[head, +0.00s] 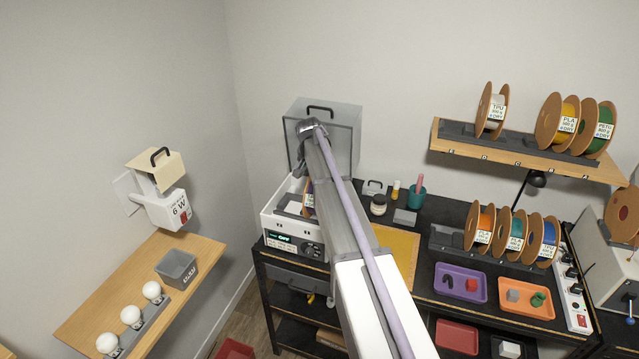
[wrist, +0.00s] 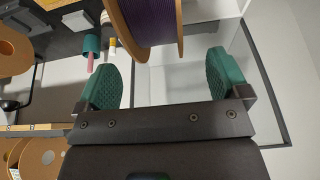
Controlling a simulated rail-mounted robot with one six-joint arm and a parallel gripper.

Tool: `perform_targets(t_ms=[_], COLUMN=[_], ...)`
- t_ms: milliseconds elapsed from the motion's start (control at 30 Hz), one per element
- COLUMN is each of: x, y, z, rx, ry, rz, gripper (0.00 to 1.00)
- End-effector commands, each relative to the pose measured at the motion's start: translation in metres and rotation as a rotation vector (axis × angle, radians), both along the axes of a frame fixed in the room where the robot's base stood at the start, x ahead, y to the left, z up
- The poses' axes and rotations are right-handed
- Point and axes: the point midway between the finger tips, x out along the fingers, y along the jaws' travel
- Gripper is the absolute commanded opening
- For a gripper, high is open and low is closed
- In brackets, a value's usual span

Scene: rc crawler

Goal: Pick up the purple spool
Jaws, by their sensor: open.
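The purple spool (wrist: 150,22) has brown flanges and dark purple filament, and is cut off by the top edge of the wrist view. In the head view only a sliver of it (head: 308,196) shows inside the open white dryer (head: 290,240), behind my arm. My gripper (wrist: 163,66) is open, with green pads and nothing between them. The spool lies just beyond the fingertips, nearer the left finger in the wrist view; I see no grip on it. In the head view my arm hides most of the gripper.
The dryer's clear raised lid (head: 340,120) stands behind my arm. A teal cup (head: 416,197) and small bottles stand right of the dryer. Other spools stand on the wall shelf (head: 520,160) and in a bench rack (head: 440,240). A yellow mat (head: 403,252) lies clear.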

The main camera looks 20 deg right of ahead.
Motion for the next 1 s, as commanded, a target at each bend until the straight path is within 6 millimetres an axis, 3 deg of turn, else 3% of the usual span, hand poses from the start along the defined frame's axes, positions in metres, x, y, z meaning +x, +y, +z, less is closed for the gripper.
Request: perform_targets(t_ms=[133, 300, 600, 867, 1000], x=[0.001, 0.002, 0.017, 0.018, 0.018], y=[-0.002, -0.003, -0.018, -0.019, -0.019], z=[-0.015, -0.018, -0.074, -0.071, -0.070], rx=[0.002, 0.002, 0.002, 0.002, 0.002], ry=[0.001, 0.002, 0.003, 0.004, 0.004], rz=[-0.001, 0.001, 0.002, 0.003, 0.003], gripper=[0.94, 0.94, 0.94, 0.93, 0.79])
